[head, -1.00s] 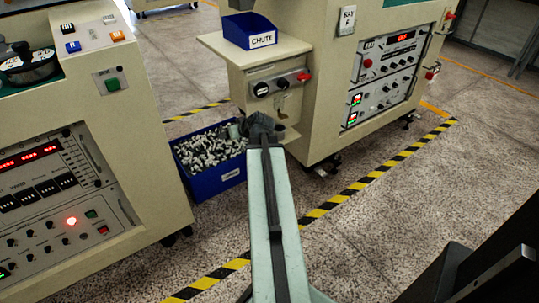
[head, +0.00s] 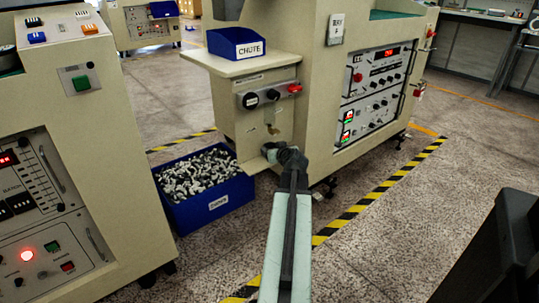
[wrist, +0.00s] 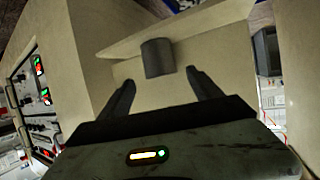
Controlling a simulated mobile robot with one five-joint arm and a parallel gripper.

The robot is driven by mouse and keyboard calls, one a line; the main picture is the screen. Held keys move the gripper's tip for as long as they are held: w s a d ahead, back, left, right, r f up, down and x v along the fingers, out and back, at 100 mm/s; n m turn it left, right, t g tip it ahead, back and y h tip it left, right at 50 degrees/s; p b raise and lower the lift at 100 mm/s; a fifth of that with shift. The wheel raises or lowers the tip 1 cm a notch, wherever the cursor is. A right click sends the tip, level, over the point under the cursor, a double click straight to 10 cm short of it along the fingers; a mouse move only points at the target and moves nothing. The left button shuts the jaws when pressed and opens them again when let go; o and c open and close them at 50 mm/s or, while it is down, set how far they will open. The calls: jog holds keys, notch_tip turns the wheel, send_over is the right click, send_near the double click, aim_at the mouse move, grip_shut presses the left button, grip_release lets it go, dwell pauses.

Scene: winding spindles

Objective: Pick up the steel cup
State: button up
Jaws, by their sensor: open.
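The steel cup (wrist: 157,59), a plain dark grey cylinder, shows in the wrist view by the edge of a beige ledge (wrist: 205,27). My gripper (wrist: 160,78) is open and empty, one finger toward each side of the cup. The cup appears just beyond the fingertips, and I cannot tell whether they touch it. In the head view my gripper (head: 281,153) is at the lower front of the beige machine (head: 318,100), below its knobs. There the cup cannot be told clearly from the gripper.
A blue bin of metal parts (head: 217,206) stands on the floor left of my arm. A blue CHUTE box (head: 249,51) sits on the shelf (head: 228,68) above. Another control cabinet (head: 105,130) is at left.

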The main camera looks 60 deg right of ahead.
aim_at(269, 146)
jog(key=b+x, duration=0.1)
jog(key=x, duration=0.3)
jog(key=shift+w+d+f, duration=0.15)
jog(key=shift+w, duration=0.05)
grip_shut()
